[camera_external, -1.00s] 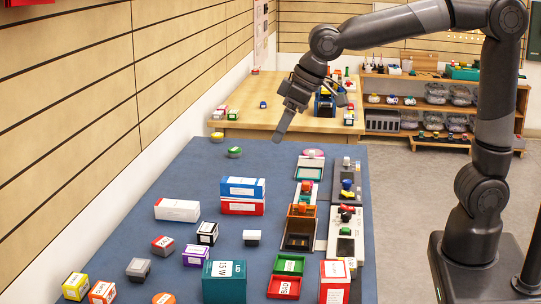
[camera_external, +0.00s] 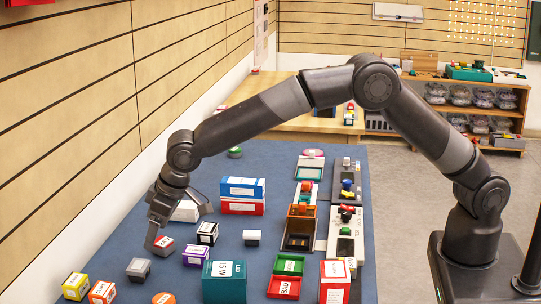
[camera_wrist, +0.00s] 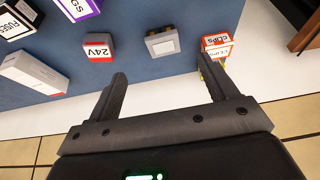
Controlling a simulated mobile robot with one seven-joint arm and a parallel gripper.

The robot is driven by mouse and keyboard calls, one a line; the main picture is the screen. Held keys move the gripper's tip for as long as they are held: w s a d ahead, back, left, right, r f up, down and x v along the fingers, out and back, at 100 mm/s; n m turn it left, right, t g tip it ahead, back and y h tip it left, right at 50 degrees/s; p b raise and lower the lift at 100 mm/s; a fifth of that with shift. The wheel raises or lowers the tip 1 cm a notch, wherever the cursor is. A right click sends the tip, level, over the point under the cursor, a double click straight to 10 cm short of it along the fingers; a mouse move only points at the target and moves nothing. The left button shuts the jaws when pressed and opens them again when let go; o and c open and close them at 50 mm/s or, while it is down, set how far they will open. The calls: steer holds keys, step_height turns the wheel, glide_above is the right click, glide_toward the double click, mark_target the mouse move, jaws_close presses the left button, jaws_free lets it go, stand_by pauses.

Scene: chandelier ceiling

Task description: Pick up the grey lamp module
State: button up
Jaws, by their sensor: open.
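The grey lamp module (camera_external: 138,268), a small grey block with a lighter top, sits on the blue tabletop at the front left. In the wrist view the module (camera_wrist: 162,43) lies beyond the fingertips, roughly between them. My gripper (camera_external: 180,224) is above the left side of the table, near the 24V block and behind the module. In the wrist view my gripper (camera_wrist: 163,72) is open, with nothing between its fingers.
The red-and-grey 24V block (camera_wrist: 98,46) and the orange-and-white clips box (camera_wrist: 217,45) flank the module. A purple box (camera_external: 195,255), a yellow box (camera_external: 75,286) and a white box (camera_external: 186,212) stand nearby. The wall runs along the table's left edge.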

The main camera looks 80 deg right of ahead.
glide_above(144, 266)
steer(key=s, duration=0.3)
steer(key=f, duration=0.5)
steer(key=shift+w+f, duration=0.15)
steer(key=shift+w, duration=0.05)
steer(key=shift+x, duration=3.15)
steer(key=shift+c, duration=0.4)
steer(key=c, duration=1)
